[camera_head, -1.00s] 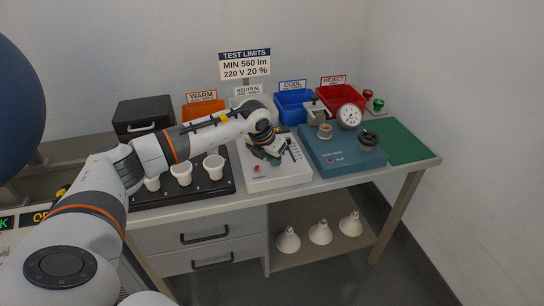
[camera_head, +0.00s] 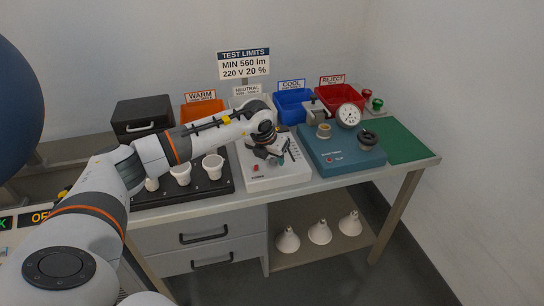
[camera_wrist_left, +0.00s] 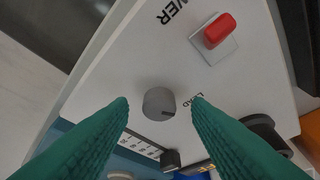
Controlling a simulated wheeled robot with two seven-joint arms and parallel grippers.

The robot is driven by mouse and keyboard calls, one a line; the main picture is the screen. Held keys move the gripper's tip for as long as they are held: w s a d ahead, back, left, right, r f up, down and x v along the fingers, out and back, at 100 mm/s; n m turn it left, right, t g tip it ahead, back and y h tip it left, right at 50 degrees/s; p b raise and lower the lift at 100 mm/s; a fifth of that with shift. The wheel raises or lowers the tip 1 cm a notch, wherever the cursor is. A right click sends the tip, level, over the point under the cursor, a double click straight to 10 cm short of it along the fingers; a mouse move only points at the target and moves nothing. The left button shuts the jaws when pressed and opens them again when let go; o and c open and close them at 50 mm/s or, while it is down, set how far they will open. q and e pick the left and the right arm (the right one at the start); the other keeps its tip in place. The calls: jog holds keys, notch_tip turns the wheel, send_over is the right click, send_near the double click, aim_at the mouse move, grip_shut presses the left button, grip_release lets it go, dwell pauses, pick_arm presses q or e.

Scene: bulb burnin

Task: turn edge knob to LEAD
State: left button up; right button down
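A round grey knob (camera_wrist_left: 157,104) with a dark pointer line sits on the white panel of a tester box (camera_head: 262,184). Its pointer line faces the lower right in the left wrist view. The printed word LEAD is right of the knob, partly covered by a green finger. My left gripper (camera_wrist_left: 160,102) is open, with one green fingertip on each side of the knob and gaps to it. I cannot tell how far the tips are above the panel. In the head view the left gripper (camera_head: 274,152) hides the knob. My right gripper is not in view.
A red power switch (camera_wrist_left: 219,31) is on the same panel. A blue tester (camera_head: 350,163) with a dial gauge (camera_head: 348,115) stands right of the box. Orange, blue and red bins are behind.

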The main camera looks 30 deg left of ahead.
pick_arm(q)
jog(key=b+v, duration=0.1)
jog(key=v, duration=1.1)
jog(key=shift+d, duration=0.1)
dwell(0.4)
